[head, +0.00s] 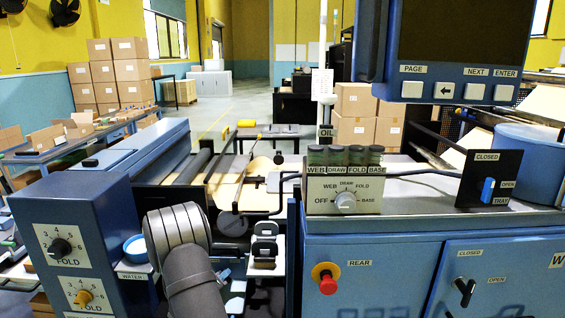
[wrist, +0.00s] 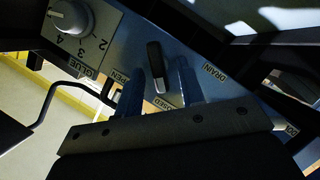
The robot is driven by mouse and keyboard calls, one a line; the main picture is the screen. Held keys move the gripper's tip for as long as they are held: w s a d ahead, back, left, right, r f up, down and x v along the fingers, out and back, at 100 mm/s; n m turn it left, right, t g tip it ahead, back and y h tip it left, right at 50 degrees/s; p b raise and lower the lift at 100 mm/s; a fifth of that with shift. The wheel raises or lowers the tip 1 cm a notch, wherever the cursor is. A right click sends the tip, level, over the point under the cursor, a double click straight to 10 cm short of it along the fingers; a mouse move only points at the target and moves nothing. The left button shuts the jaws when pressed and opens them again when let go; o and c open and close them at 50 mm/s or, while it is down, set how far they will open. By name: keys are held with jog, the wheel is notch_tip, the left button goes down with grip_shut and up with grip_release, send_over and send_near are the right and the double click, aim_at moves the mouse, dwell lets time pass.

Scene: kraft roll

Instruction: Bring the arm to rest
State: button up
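My gripper shows in the wrist view (wrist: 158,84), with two blue fingers standing apart above a dark bar. A dark lever handle with a pale end (wrist: 156,68) appears between the fingers, with small gaps at its sides. I cannot tell how far beyond the fingertips the lever lies. It sits on a blue panel with partly hidden labels, one reading DRAIN. In the head view, part of my arm rises at the lower middle left, and I cannot make out the gripper there.
A glue dial (wrist: 70,17) is close by in the wrist view. The head view shows the FOLD dial panel (head: 75,246), a blue water cup (head: 136,247), a red REAR button (head: 326,279), a selector box (head: 343,194) and an overhead screen panel (head: 459,92).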

dwell(0.3)
jog(key=v, duration=1.7)
jog(key=w+d+f+m+y, duration=0.1)
jog(key=w+d+f+m, duration=0.1)
jog(key=w, duration=0.6)
jog(key=w+d+f+m+y, duration=0.2)
jog(key=w+d, duration=0.1)
jog(key=w, duration=0.4)
jog(key=shift+w+d+m+g, duration=0.25)
jog(key=shift+w+m+g, duration=0.05)
jog(key=shift+w+g, duration=0.1)
jog(key=shift+o, duration=0.6)
